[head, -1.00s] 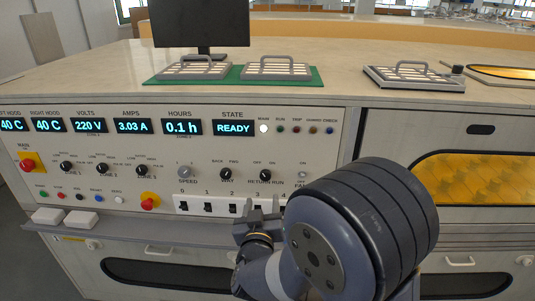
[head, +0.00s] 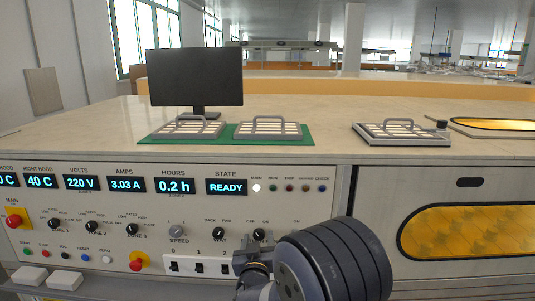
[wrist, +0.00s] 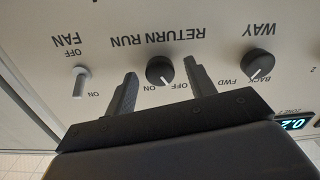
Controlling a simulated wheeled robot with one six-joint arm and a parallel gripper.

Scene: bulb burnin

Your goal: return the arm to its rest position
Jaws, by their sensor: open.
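My gripper (wrist: 160,88) is open and empty, facing the control panel (head: 120,268). In the wrist view, which is upside down, its two dark fingers stand either side of the RETURN RUN knob (wrist: 160,70). I cannot tell how far the tips are from the panel. The knob's white mark points toward OFF. In the head view my gripper (head: 255,242) is low in front of the panel, just below the same knob (head: 259,234). My own arm's wrist hides the panel's lower right part.
The WAY knob (wrist: 260,66) and FAN switch (wrist: 81,82) flank the gripper. A white-topped switch row (head: 198,267) lies below. Lamp trays (head: 268,130) and a monitor (head: 195,78) stand on the counter. A yellow window (head: 470,230) is at right.

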